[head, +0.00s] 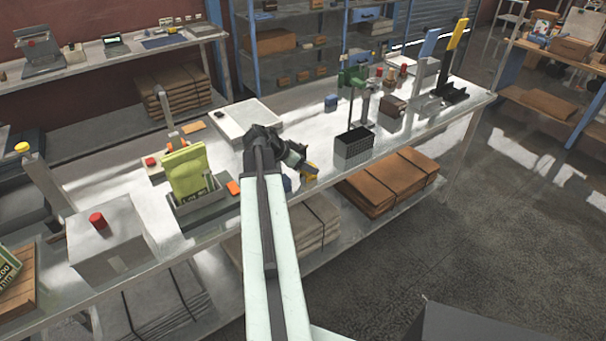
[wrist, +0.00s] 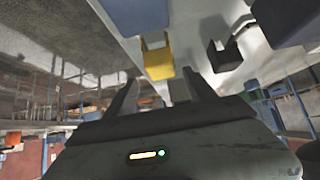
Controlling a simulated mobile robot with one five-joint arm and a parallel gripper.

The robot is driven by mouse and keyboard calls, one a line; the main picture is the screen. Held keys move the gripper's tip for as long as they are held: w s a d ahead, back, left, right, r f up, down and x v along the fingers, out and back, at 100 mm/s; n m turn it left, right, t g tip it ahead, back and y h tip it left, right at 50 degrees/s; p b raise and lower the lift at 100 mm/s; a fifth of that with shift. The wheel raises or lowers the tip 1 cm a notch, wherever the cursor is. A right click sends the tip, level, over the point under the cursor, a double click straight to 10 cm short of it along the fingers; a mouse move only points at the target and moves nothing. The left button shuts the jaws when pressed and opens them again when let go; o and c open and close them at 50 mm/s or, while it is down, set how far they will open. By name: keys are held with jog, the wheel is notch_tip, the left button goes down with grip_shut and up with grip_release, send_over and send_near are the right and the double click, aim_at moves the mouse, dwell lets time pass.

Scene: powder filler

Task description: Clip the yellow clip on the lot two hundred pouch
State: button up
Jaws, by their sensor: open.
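The yellow clip (wrist: 158,62) is just ahead of my fingertips in the wrist view, roughly between them. It shows small in the head view (head: 312,168) at the bench's front edge. My gripper (wrist: 160,78) is open, with a finger on either side below the clip and no visible grip on it. In the head view my gripper (head: 308,170) is beside the clip, partly hidden by my arm. A yellow-green pouch (head: 185,172) stands upright in a grey holder (head: 203,205) to the left; its lettering is too small to read surely.
An orange piece (head: 233,187) lies by the holder. A white tray (head: 243,118) lies behind.

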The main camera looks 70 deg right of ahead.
aim_at(313, 164)
jog(key=shift+d+f, duration=0.3)
jog(key=shift+f, duration=0.25)
jog(key=shift+d+f+b, duration=0.15)
jog(key=shift+f+b, duration=0.2)
jog(key=shift+b, duration=0.1)
jog(key=b+x, duration=0.3)
jog(key=x, duration=0.1)
jog(key=shift+f, duration=0.25)
jog(key=shift+d, duration=0.15)
jog(key=shift+r, duration=0.2)
jog(key=shift+c, duration=0.6)
grip_shut()
notch_tip(313, 164, up, 10)
jog(key=p, duration=1)
jog(key=shift+r, duration=0.15)
